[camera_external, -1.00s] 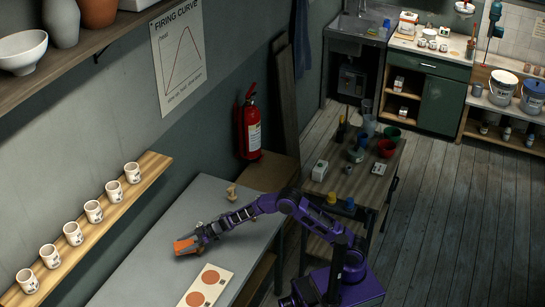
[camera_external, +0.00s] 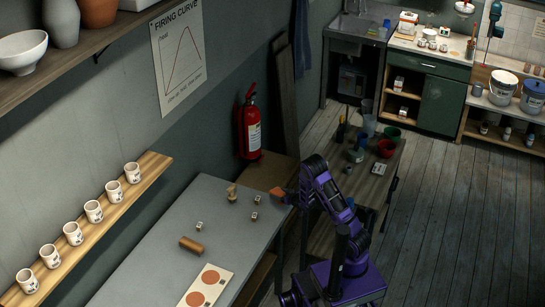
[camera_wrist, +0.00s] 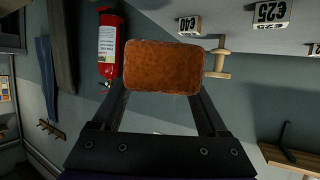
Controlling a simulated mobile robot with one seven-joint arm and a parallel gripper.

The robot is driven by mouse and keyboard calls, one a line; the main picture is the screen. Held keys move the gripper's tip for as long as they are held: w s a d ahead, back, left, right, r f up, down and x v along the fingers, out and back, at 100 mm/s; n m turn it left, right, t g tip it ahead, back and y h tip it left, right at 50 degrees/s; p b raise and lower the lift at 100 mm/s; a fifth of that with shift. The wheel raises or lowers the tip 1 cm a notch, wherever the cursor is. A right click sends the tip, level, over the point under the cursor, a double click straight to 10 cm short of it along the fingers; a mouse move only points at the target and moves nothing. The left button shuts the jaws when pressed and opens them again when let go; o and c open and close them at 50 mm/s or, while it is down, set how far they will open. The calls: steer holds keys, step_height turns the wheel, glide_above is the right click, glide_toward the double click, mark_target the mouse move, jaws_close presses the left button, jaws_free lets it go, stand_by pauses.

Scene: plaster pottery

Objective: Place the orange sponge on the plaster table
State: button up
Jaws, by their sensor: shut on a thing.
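The orange sponge (camera_external: 278,195) is held at the end of my gripper (camera_external: 285,196), over or beside the far right corner of the grey table (camera_external: 228,212). In the wrist view the sponge (camera_wrist: 163,68) is a rounded orange-brown block between the two dark fingers, which are shut on it. The frames do not show whether it touches the table below. The wooden table (camera_external: 362,185) stands to the right of the grey one, partly hidden by my arm. Which of the two is the plaster table is not marked.
The grey table bears small price cubes (camera_external: 254,215), a wooden knobbed piece (camera_external: 231,193), a brown cylinder (camera_external: 190,246) and a board with orange discs (camera_external: 222,280). A fire extinguisher (camera_external: 251,125) hangs on the wall.

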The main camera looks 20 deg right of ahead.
steer(key=s+d+m+h, duration=0.3)
steer(key=d+h, duration=0.1)
steer(key=d, duration=0.9)
steer(key=shift+s+r+m+t+p, duration=0.3)
steer(key=shift+s+r+p, duration=0.05)
